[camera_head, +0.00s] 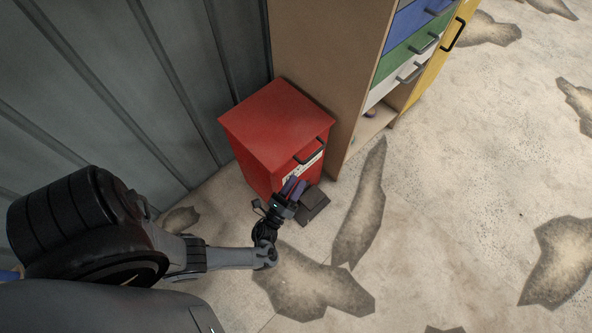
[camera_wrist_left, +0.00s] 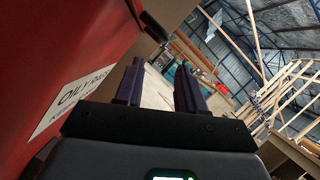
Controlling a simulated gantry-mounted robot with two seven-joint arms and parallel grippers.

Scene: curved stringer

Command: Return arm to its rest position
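My left arm comes in from the left in the head view and reaches toward the red bin. My left gripper (camera_head: 293,188) is close to the front of that bin, near its white label. In the left wrist view its two dark purple fingers (camera_wrist_left: 158,88) stand apart with nothing between them. The red bin (camera_head: 277,123) has its lid down and a dark handle at the front edge. Its red side and a white label reading "OILY" (camera_wrist_left: 75,98) fill the left of the wrist view. My right gripper does not show in either view.
A dark pedal (camera_head: 313,204) sticks out at the bin's foot. A wooden cabinet (camera_head: 322,50) with blue, green and white drawers stands right of the bin. A grey ribbed wall (camera_head: 120,90) is behind. The patched concrete floor (camera_head: 455,190) at right is clear.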

